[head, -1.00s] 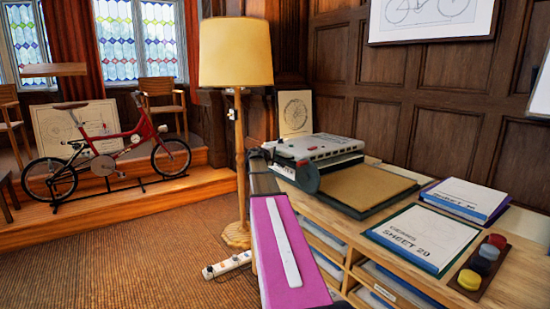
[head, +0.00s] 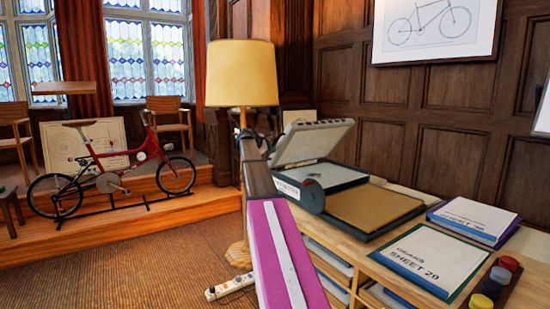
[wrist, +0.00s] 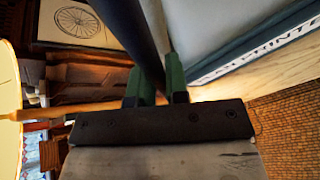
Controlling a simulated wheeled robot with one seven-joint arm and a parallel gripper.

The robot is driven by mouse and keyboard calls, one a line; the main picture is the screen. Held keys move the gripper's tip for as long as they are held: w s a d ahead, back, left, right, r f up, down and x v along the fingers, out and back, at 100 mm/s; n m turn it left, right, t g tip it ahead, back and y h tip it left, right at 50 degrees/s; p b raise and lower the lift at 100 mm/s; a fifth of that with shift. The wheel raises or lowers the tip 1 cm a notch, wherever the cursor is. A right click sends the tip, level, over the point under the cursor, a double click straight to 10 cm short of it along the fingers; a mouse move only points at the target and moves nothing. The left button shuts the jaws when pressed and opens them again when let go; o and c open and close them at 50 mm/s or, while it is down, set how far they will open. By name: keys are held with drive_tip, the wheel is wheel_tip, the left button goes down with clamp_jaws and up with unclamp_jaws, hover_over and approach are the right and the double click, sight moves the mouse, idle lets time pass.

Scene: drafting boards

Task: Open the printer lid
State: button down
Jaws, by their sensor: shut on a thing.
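The printer (head: 288,187) stands on the wooden cabinet in the head view, with a dark body and a white label on its front. Its pale grey lid (head: 315,143) is tilted up, with a clear gap between it and the printer bed (head: 335,174). My gripper (wrist: 157,88) shows in the wrist view with green fingers shut around a dark bar-like part, apparently at the lid's edge. The printer's lettered side (wrist: 255,48) is at the right there. In the head view my arm hides most of the gripper and its contact with the lid.
A brown board (head: 373,207), a sheet pad (head: 425,258), another pad (head: 473,218) and several coloured pots (head: 500,275) lie right of the printer. A floor lamp (head: 241,75) stands close behind my arm. A power strip (head: 229,287) lies on the carpet.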

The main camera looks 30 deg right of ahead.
drive_tip(key=w+a+r+n+g, duration=0.1)
drive_tip(key=w+n+g, duration=0.3)
drive_tip(key=w, duration=0.7)
drive_tip(key=shift+w+a+r+n+h, duration=0.35)
drive_tip(key=shift+r+n, duration=0.25)
drive_tip(key=shift+r, duration=0.2)
drive_tip(key=c, duration=1.1)
unclamp_jaws()
drive_tip(key=shift+c, duration=0.2)
drive_tip(key=v, duration=1)
drive_tip(key=shift+a, duration=0.35)
drive_tip(key=shift+w+r, duration=0.1)
drive_tip(key=shift+w, duration=0.1)
